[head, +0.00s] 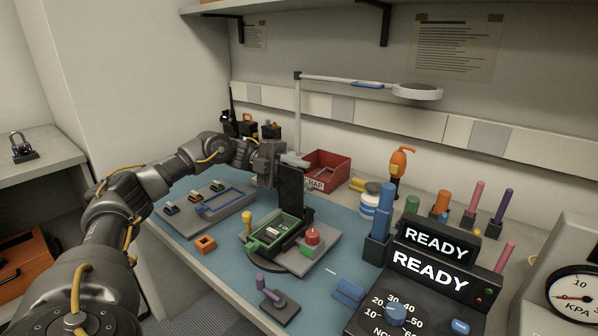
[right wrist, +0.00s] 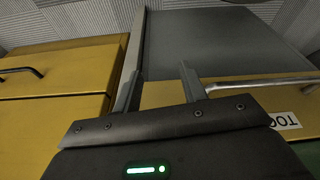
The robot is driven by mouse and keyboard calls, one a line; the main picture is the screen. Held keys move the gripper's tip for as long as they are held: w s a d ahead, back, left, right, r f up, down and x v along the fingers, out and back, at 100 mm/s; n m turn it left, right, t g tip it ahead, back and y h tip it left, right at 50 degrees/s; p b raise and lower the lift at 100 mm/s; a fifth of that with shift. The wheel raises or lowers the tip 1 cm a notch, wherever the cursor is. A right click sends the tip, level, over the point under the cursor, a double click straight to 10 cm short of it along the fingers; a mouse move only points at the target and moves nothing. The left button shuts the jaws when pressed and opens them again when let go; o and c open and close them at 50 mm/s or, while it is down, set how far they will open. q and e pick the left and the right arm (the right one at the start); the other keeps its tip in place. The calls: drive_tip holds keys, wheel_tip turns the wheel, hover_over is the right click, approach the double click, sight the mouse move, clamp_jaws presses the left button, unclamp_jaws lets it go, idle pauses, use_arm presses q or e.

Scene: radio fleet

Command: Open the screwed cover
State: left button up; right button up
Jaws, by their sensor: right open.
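A radio-like unit with a green circuit board (head: 272,237) lies open in a fixture on the blue mat. A dark flat cover (head: 290,190) stands upright at its back edge. My left gripper (head: 289,162) is at the top of this cover, touching it or very close. Its fingers are small and partly hidden, so I cannot tell whether they grip it. A red knob (head: 312,237) sits on the fixture's right side. My right gripper (right wrist: 160,85) shows only in the right wrist view, open and empty, in front of yellow drawers.
A purple-handled tool (head: 277,298) and an orange block (head: 206,243) lie on the mat. A red scrap bin (head: 328,170) stands behind. A READY display box (head: 436,262) is at right. Yellow drawers (right wrist: 55,95) with metal handles are close to my right gripper.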

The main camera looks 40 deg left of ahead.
use_arm(q)
drive_tip(key=shift+d, duration=0.3)
use_arm(e)
drive_tip(key=shift+a+f, duration=0.1)
use_arm(q)
clamp_jaws()
drive_tip(key=s+m+b, duration=0.2)
drive_tip(key=b, duration=0.1)
drive_tip(key=shift+m+b, duration=0.3)
drive_tip(key=shift+m, duration=0.1)
drive_tip(key=shift+s+r, duration=0.2)
drive_tip(key=shift+r, duration=0.05)
use_arm(e)
wheel_tip(320, 180, up, 7)
drive_tip(key=t, duration=0.1)
drive_tip(key=shift+a+r, duration=0.2)
